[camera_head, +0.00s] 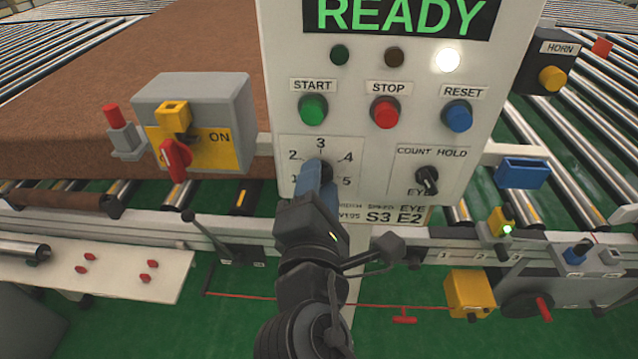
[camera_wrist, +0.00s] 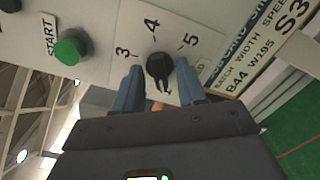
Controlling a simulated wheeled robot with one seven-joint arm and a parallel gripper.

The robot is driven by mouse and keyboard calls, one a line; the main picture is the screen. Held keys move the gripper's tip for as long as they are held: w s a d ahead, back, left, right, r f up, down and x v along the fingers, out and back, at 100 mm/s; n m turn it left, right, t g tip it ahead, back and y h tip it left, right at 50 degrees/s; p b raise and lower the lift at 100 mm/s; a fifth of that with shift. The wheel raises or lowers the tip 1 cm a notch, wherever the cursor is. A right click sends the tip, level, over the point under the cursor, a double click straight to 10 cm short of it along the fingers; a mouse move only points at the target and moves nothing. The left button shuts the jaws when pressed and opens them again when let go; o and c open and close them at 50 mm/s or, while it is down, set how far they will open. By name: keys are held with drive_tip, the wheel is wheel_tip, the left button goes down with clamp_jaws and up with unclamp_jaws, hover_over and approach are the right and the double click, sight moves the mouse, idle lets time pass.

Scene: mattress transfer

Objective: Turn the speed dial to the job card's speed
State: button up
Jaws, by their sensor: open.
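The speed dial (camera_head: 325,168) is a black knob on the white panel, ringed by the numbers 1 to 5. In the head view my gripper (camera_head: 318,178) covers much of it. In the wrist view the dial (camera_wrist: 160,67) sits between the two blue fingers of my gripper (camera_wrist: 160,85), one on each side. The fingers are open; I cannot tell whether they touch the knob. Numbers 3, 4 and 5 show beyond it. I cannot tell clearly which number it points to.
The green START (camera_head: 313,108), red STOP (camera_head: 385,111) and blue RESET (camera_head: 457,115) buttons sit above the dial. A COUNT/HOLD/EYE knob (camera_head: 428,180) is to the right. A grey box with a red lever (camera_head: 176,160) stands left. The screen (camera_head: 400,15) reads READY.

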drive_tip(key=shift+c, duration=0.2)
clamp_jaws()
drive_tip(key=shift+f, duration=0.1)
drive_tip(key=m+b, duration=1.7)
drive_tip(key=m, duration=0.6)
drive_tip(key=shift+m, duration=0.3)
idle(0.5)
